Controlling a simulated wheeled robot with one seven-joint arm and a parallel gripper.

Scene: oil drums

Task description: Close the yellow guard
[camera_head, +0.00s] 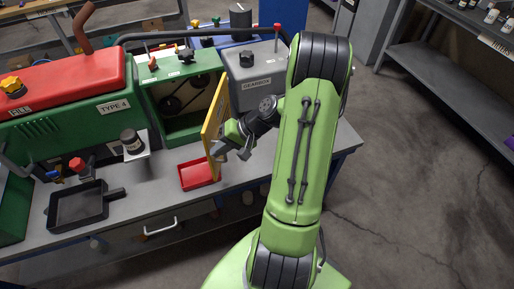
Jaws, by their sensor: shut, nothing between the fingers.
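The yellow guard (210,122) stands swung open, edge toward me, at the right side of the green housing (184,85). The housing's front is open and dark round parts show inside it. My gripper (229,153) is at the right face of the guard, close to its lower part. Its fingers are shut and empty. I cannot tell whether they touch the guard. My green arm hides part of the bench to the right.
A red tray (196,174) sits on the bench below the guard. The grey gearbox (257,77) stands behind my gripper. Shelves (431,80) are at the far right, with clear floor before them.

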